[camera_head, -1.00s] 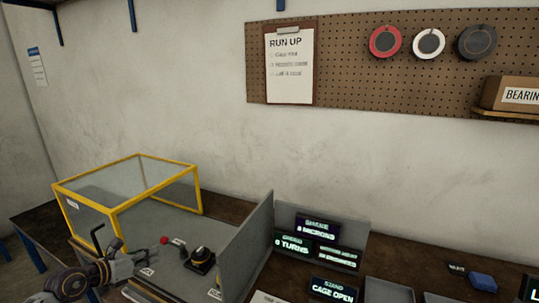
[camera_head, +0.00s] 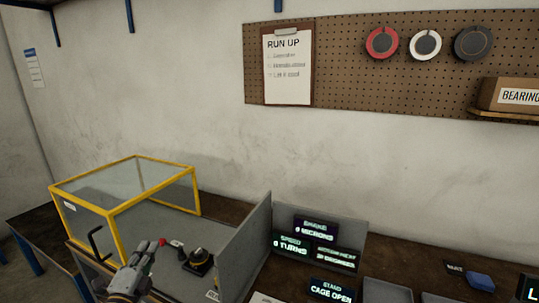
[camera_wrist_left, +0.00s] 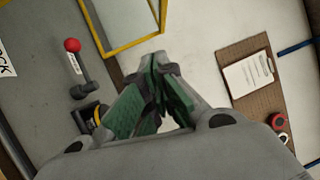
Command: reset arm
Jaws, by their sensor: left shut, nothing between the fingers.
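My left gripper (camera_head: 150,248) is at the lower left of the head view, in front of the yellow-framed cage (camera_head: 122,208). It points up and away, with its fingers together and nothing between them. The left wrist view shows the closed green-padded fingers (camera_wrist_left: 152,85) in the middle. A small red knob (camera_head: 163,242) is just beside the fingertips in the head view; in the left wrist view the red knob on its lever (camera_wrist_left: 72,46) is at upper left, apart from the fingers. My right gripper is out of view.
A black and yellow part (camera_head: 199,261) sits on the grey stand right of my gripper. A grey upright panel (camera_head: 243,252) stands beside it. Lit displays (camera_head: 330,290) read "CAGE OPEN" and other values. Grey trays (camera_head: 388,291) are at lower right. Space above the bench is free.

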